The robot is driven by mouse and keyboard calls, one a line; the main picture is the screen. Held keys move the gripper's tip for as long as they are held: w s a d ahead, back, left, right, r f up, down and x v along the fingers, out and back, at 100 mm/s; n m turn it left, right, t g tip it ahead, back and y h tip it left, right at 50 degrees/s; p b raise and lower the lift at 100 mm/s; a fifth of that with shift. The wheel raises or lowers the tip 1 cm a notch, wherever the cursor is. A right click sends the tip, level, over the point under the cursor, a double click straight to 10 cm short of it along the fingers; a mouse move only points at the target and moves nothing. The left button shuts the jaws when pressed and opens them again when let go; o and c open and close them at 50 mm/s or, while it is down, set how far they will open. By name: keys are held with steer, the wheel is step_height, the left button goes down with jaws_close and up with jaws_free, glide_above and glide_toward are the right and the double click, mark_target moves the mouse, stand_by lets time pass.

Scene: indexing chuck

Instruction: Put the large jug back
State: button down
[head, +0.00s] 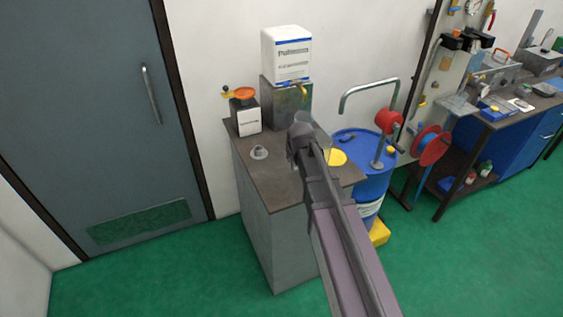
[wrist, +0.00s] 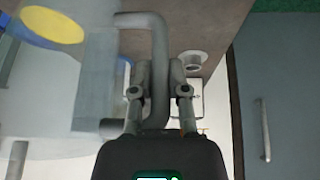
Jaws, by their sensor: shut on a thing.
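The large jug is a grey, translucent vessel; in the wrist view its blurred body (wrist: 98,75) fills the left and its handle (wrist: 159,60) runs between my fingers. My gripper (wrist: 160,92) is shut on that handle. In the head view my gripper (head: 300,138) is over the cabinet top, and only a pale part of the jug (head: 303,117) shows beside it; my arm hides most of it. I cannot tell from these views whether the jug touches the cabinet top (head: 270,180).

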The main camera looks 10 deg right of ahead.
steer(key=shift+w+a+f, duration=0.2)
steer(key=shift+w+a, duration=1.1)
steer(key=shift+a, duration=0.15)
steer(key=shift+w+a+f+b, duration=0.15)
steer(key=shift+f+b, duration=0.45)
steer(key=shift+b, duration=0.05)
steer(key=shift+w+a+f+b, duration=0.15)
steer(key=shift+f+b, duration=0.5)
steer(key=shift+w+a+f+b, duration=0.15)
steer(key=shift+f+b, duration=0.45)
steer(key=shift+b, duration=0.05)
steer(key=shift+f, duration=0.1)
steer(key=c, duration=0.6)
jaws_free()
steer(key=shift+c, duration=0.2)
